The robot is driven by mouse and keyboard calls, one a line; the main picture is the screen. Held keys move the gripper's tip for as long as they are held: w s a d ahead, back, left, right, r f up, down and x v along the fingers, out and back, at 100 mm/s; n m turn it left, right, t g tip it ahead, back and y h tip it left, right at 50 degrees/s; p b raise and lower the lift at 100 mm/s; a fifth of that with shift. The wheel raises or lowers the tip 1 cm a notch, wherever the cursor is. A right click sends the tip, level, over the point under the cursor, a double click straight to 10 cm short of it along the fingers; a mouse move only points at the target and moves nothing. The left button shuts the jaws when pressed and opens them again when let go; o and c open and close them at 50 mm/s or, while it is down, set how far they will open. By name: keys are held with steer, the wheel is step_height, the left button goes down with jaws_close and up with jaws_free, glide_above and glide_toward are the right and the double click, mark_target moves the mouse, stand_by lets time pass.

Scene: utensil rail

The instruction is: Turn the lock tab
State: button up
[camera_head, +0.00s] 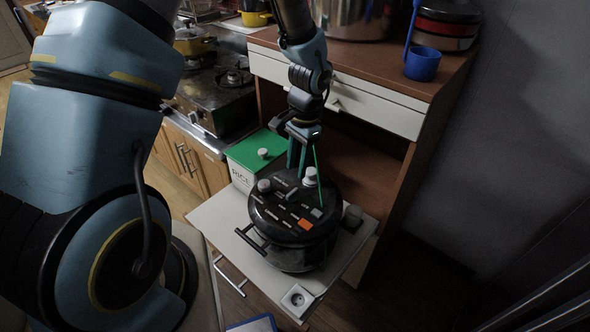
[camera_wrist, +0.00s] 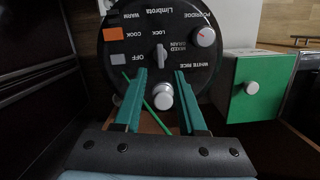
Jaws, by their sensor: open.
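A round black rice cooker (camera_head: 292,245) stands on a pale pull-out shelf. Its lid carries a small grey lock tab (camera_head: 292,193), which also shows under the word LOCK in the wrist view (camera_wrist: 160,56). The tab points roughly along the picture's vertical there. My gripper (camera_head: 299,168) is open above the lid, its teal fingers pointing down. In the wrist view its fingertips (camera_wrist: 160,73) straddle the line to the tab, with the tab just beyond them. A silver knob (camera_wrist: 163,96) shows between the fingers; whether they touch it I cannot tell.
The lid also has a dial (camera_wrist: 205,37), an orange COOK button (camera_wrist: 114,33) and a grey OFF button (camera_wrist: 118,60). A green RICE box (camera_head: 257,150) stands left behind the cooker. A socket (camera_head: 297,300) is at the shelf's front. A drawer cabinet (camera_head: 345,95) rises behind.

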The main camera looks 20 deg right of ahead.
mark_target(292, 192)
steer(key=f+b, duration=0.4)
steer(key=f, duration=0.1)
steer(key=a+f+b, duration=0.1)
steer(key=f+b, duration=0.1)
steer(key=f, duration=0.1)
steer(key=shift+s, duration=0.2)
steer(key=shift+r, duration=0.35)
steer(key=shift+a+f, duration=0.1)
steer(key=shift+c, duration=0.2)
jaws_close()
